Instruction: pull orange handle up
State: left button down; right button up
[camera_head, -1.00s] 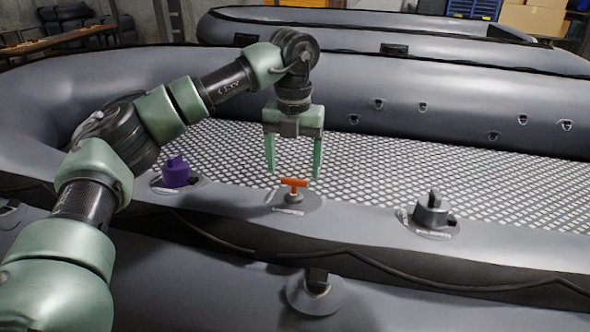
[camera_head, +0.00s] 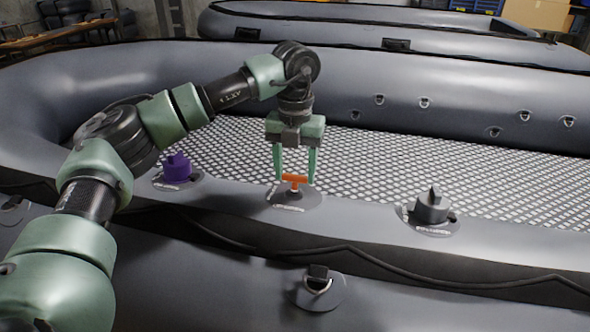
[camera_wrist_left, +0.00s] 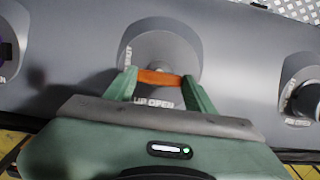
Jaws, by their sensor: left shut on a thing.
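The orange handle (camera_head: 294,179) is a small T-shaped grip on a round grey valve base (camera_head: 296,197) on the near tube of the grey boat. My left gripper (camera_head: 295,180) points down from above with its two green fingers at the two ends of the handle's crossbar. In the left wrist view the orange handle (camera_wrist_left: 159,78) spans between the fingertips, and the gripper is shut on it. Lettering reading "OPEN" shows on the base beside it. The handle's stem is mostly hidden in the wrist view. My right gripper is not in view.
A purple valve cap (camera_head: 177,168) sits to the left on the same tube, and a dark grey valve cap (camera_head: 432,207) to the right. The mesh boat floor (camera_head: 400,175) behind is clear.

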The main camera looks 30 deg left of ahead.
pick_arm(q)
jog(key=r, duration=0.1)
jog(key=r+p, duration=0.1)
jog(key=r, duration=0.1)
jog(key=shift+w+a, duration=0.1)
jog(key=shift+w, duration=0.2)
jog(key=c, duration=0.8)
grip_release()
jog(key=shift+w, duration=0.1)
jog(key=shift+o, duration=1.4)
notch_tip(320, 180, up, 8)
jog(key=b, duration=0.1)
